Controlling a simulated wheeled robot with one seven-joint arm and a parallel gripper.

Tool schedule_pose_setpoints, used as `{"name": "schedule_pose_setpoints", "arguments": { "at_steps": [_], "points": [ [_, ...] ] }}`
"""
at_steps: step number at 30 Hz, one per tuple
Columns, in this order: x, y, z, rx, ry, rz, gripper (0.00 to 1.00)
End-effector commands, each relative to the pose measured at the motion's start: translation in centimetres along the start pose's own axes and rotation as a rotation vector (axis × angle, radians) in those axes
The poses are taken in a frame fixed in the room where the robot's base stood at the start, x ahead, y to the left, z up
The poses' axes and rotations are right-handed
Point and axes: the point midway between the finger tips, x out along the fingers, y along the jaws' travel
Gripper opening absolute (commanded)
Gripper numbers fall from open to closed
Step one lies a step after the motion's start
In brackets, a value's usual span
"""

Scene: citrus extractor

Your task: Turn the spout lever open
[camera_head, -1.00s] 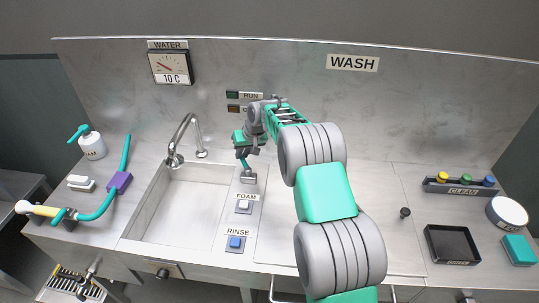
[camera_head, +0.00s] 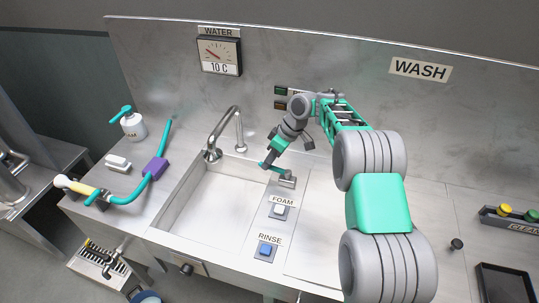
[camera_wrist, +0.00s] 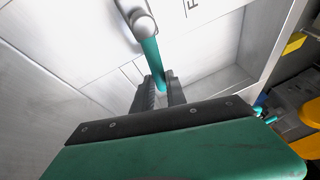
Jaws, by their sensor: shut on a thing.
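The teal spout lever (camera_head: 275,168) points left from its grey base (camera_head: 287,181) on the counter, right of the sink. In the wrist view the lever (camera_wrist: 152,58) runs from a round grey pivot (camera_wrist: 143,26) down between my fingers. My gripper (camera_head: 267,164) is shut on the free end of the lever, and it also shows in the wrist view (camera_wrist: 160,92). The curved metal spout (camera_head: 225,125) stands at the back of the sink. I cannot tell whether water runs from it.
The sink (camera_head: 205,202) is empty. The FOAM button (camera_head: 279,209) and blue RINSE button (camera_head: 265,249) sit in front of the lever. The WATER dial (camera_head: 219,53) reads 10 C.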

Motion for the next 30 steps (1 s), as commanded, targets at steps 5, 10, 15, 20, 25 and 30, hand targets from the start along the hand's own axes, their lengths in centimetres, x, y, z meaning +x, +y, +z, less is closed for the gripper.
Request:
{"name": "schedule_pose_setpoints", "arguments": {
  "at_steps": [5,10,15,20,25,30],
  "points": [
    [-0.14,-0.6,0.13,-0.08,-0.01,-0.033,0.0],
    [-0.17,-0.76,0.35,-0.122,-0.018,-0.049,0.0],
    [-0.17,-0.8,0.5,-0.137,-0.022,-0.055,0.0],
    [-0.17,-0.79,0.58,-0.139,-0.023,-0.056,0.0],
    [-0.16,-0.79,0.62,-0.138,-0.024,-0.056,0.0],
    [-0.16,-0.77,0.66,-0.137,-0.025,-0.056,0.28]
  ]
}}
